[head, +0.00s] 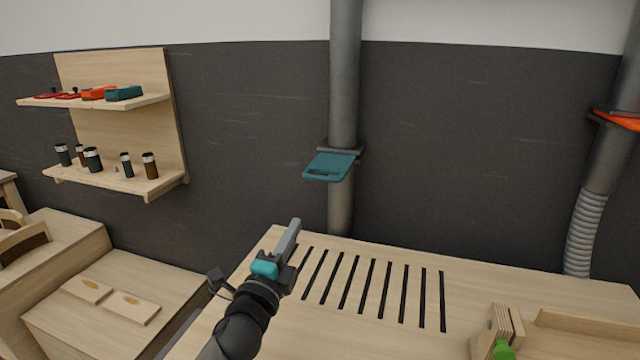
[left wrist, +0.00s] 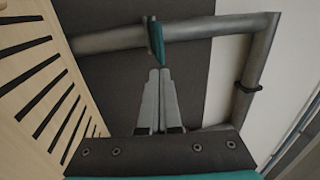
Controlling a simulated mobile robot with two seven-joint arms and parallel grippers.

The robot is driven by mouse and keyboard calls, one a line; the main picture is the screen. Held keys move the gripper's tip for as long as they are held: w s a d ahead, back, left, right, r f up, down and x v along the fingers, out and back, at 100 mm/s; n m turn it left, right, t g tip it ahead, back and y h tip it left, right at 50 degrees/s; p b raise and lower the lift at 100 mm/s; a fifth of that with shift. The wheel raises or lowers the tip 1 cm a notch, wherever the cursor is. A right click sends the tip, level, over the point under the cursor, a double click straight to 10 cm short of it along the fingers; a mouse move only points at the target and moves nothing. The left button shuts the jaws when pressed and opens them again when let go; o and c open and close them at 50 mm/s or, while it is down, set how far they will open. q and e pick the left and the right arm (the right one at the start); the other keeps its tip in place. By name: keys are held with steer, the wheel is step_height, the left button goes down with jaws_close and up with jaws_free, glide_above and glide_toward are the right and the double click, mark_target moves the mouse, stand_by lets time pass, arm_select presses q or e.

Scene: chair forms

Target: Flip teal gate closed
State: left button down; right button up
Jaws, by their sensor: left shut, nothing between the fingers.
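The teal gate (head: 330,166) is a flat plate with a slot, set in a dark collar on the vertical grey duct (head: 345,80). It sticks out from the duct toward the front left. In the left wrist view the gate (left wrist: 156,42) shows nearly edge-on on the duct (left wrist: 100,40), just beyond my fingertips. My left gripper (head: 294,224) is shut and empty, below and left of the gate in the head view. It also shows in the left wrist view (left wrist: 159,72), with its fingers together. I cannot tell whether it touches the gate. My right gripper is not in view.
A slotted wooden table (head: 400,290) lies below the duct. Another duct with an orange gate (head: 615,120) stands at the right. A wall shelf (head: 120,175) with jars and tools is at the left. A green-tipped wooden item (head: 503,345) is at the front right.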

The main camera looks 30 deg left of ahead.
arm_select(q)
glide_toward(320, 180)
steer(key=x, duration=0.5)
steer(key=shift+w, duration=0.25)
steer(key=shift+w+a+r, duration=0.1)
steer(key=shift+w+a, duration=0.1)
steer(key=shift+w, duration=0.45)
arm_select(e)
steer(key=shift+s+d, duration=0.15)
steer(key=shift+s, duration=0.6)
